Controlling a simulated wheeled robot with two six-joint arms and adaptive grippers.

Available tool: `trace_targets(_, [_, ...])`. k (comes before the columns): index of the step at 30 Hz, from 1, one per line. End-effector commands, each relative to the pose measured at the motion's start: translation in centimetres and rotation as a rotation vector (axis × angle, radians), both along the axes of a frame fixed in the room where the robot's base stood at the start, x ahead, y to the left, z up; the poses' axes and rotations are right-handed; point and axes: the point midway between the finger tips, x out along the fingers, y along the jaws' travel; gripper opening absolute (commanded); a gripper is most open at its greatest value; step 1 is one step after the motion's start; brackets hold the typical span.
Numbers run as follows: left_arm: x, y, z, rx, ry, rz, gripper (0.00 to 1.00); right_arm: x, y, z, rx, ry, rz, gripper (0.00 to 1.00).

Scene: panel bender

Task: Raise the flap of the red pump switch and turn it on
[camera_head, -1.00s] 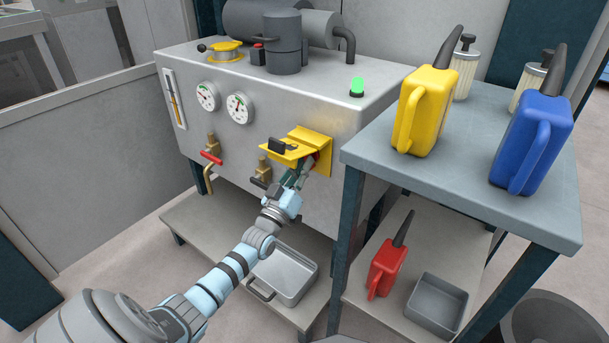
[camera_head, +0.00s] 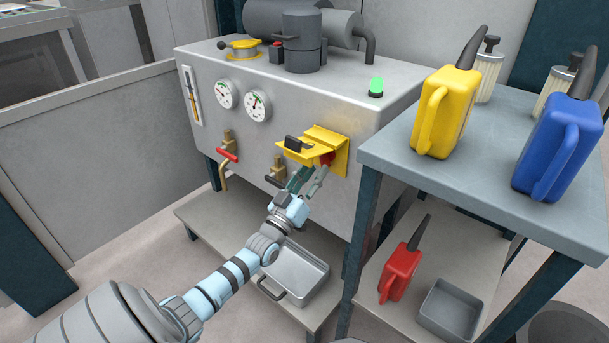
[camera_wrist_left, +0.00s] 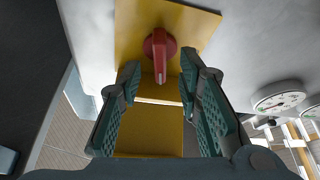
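The red switch (camera_head: 327,158) sits on a yellow plate (camera_head: 340,160) on the front of the grey cabinet. Its yellow flap (camera_head: 305,152) stands raised, sticking out from the plate above the switch, with a dark block on it. In the left wrist view, the red switch knob (camera_wrist_left: 160,50) shows between and beyond the fingertips, its handle along the picture's vertical. My left gripper (camera_head: 307,177) is open and empty, just below and in front of the switch. It also shows in the left wrist view (camera_wrist_left: 158,72), fingers apart and clear of the knob. My right gripper is out of view.
A green lamp (camera_head: 376,86) glows on the cabinet top. A brass valve with a dark handle (camera_head: 275,175) is left of my gripper. A side table (camera_head: 400,160) with yellow (camera_head: 446,110) and blue (camera_head: 558,145) cans stands close on the right. A metal tray (camera_head: 297,270) lies below.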

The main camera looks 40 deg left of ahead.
Motion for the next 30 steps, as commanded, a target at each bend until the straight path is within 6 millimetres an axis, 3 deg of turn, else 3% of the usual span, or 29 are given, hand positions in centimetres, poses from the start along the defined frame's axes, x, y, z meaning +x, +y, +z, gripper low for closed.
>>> trace_targets(6, [-5.6,-0.7,-2.4,0.001,0.006,-0.002,0.32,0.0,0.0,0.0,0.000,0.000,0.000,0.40])
trace_targets(11, [-8.2,-1.0,-3.4,0.001,0.003,0.000,0.32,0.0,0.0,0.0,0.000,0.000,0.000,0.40])
trace_targets(30, [-8.5,-1.1,-3.9,0.003,0.022,-0.003,0.32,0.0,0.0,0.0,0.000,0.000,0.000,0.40])
